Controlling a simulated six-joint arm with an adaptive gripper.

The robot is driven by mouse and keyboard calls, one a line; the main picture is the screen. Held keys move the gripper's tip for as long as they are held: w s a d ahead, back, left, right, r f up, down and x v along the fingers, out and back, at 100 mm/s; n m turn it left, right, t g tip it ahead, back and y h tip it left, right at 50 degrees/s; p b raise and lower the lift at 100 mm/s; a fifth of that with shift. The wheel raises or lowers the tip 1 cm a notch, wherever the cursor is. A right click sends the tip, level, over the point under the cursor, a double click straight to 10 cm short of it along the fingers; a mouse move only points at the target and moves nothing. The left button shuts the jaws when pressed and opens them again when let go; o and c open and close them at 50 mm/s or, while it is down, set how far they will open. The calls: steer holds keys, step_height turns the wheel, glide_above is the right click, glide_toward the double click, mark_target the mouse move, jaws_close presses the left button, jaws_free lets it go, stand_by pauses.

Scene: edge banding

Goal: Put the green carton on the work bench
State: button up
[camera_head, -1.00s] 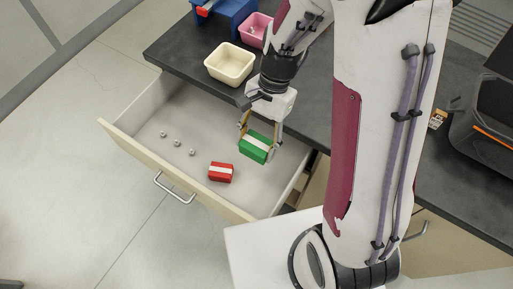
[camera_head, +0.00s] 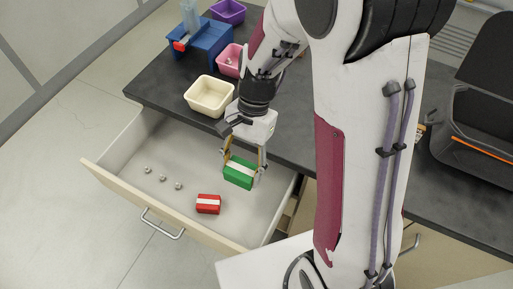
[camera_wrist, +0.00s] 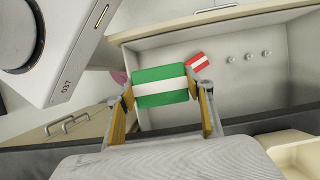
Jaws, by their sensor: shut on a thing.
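The green carton (camera_head: 239,172) has a white band across it. My gripper (camera_head: 243,165) is shut on it, with one finger on each side. The carton is held up over the right part of the open drawer. In the wrist view the green carton (camera_wrist: 160,86) sits between the two yellow-padded fingers (camera_wrist: 161,112). The work bench (camera_head: 165,83) is the dark top behind the drawer, and its front edge lies just behind my gripper.
The open drawer (camera_head: 112,150) holds a red carton (camera_head: 208,204) with a white band and several small metal nuts (camera_head: 163,178). A cream bin (camera_head: 209,96), a pink bin (camera_head: 229,60), a purple bin (camera_head: 229,11) and a blue stand (camera_head: 203,45) occupy the bench. A dark case (camera_head: 475,140) stands at right.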

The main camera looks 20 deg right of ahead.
mark_target(291, 115)
steer(key=shift+d, duration=0.15)
